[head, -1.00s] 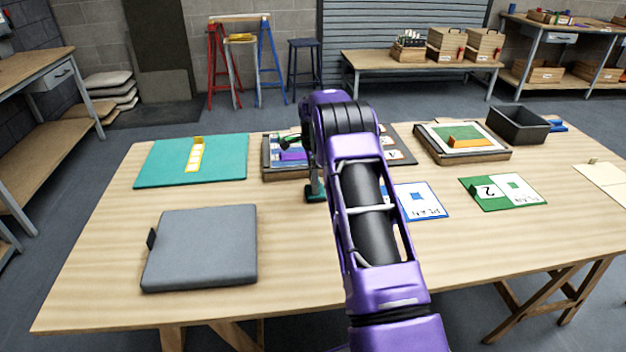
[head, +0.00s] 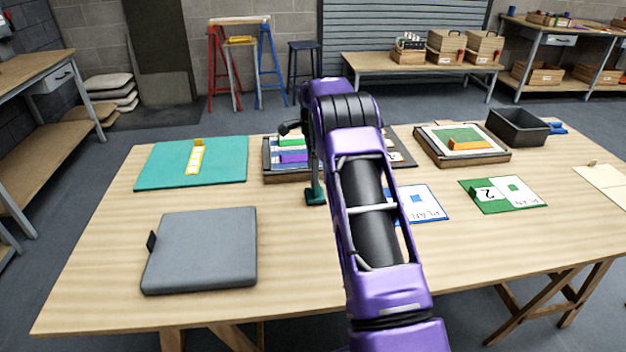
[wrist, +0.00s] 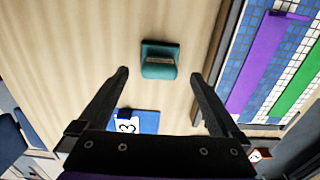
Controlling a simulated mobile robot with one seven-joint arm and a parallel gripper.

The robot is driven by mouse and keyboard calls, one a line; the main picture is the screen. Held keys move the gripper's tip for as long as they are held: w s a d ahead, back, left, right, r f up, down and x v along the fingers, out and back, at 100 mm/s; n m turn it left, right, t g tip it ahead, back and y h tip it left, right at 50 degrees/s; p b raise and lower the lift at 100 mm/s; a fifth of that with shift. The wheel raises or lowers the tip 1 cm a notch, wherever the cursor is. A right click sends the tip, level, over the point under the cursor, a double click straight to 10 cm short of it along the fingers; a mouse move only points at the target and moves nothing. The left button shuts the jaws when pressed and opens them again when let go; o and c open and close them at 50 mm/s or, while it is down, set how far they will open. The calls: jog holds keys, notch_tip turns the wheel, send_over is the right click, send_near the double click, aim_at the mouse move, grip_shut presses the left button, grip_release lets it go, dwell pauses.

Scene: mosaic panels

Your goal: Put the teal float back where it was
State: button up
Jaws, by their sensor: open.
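The teal float (head: 315,197) rests on the bare wooden table just in front of the dark-edged mosaic panel (head: 266,176), partly hidden by my arm. In the wrist view the float (wrist: 159,60) lies beyond my open fingertips, roughly centred between them and apart from them. My gripper (wrist: 160,74) is open and empty, above the table.
A teal mat (head: 220,160) and a grey pad (head: 205,250) lie to the left. A blue-edged plan card (head: 428,205), a green plan card (head: 520,192), another panel (head: 435,150) and a black bin (head: 518,125) are to the right. The front middle of the table is clear.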

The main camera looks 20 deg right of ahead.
notch_tip(320, 180, up, 7)
dwell(0.3)
